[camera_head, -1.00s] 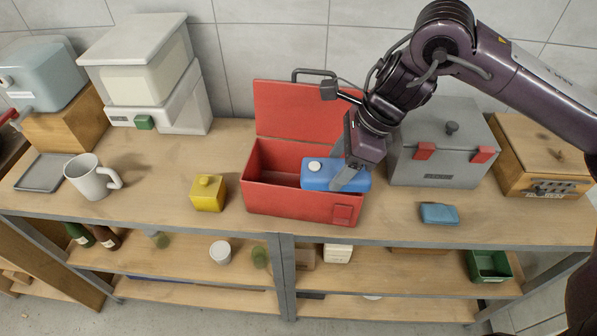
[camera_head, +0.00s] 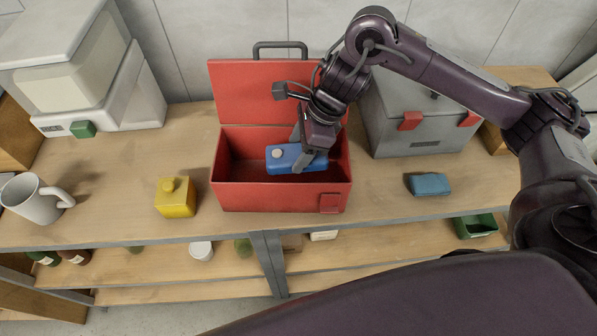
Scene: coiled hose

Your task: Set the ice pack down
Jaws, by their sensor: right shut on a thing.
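The blue ice pack (camera_head: 284,158) with a pale round cap is inside the opening of the red box (camera_head: 280,197), toward its right half. Its lid stands open behind it. My right gripper (camera_head: 307,163) is shut on the ice pack's right part and points down into the box. I cannot tell whether the ice pack touches the box floor. My left gripper is not in view.
A yellow block-shaped container (camera_head: 176,198) stands left of the box and a white mug (camera_head: 32,199) farther left. A grey box with red latches (camera_head: 426,137) is at the right. A small blue block (camera_head: 428,184) lies before it.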

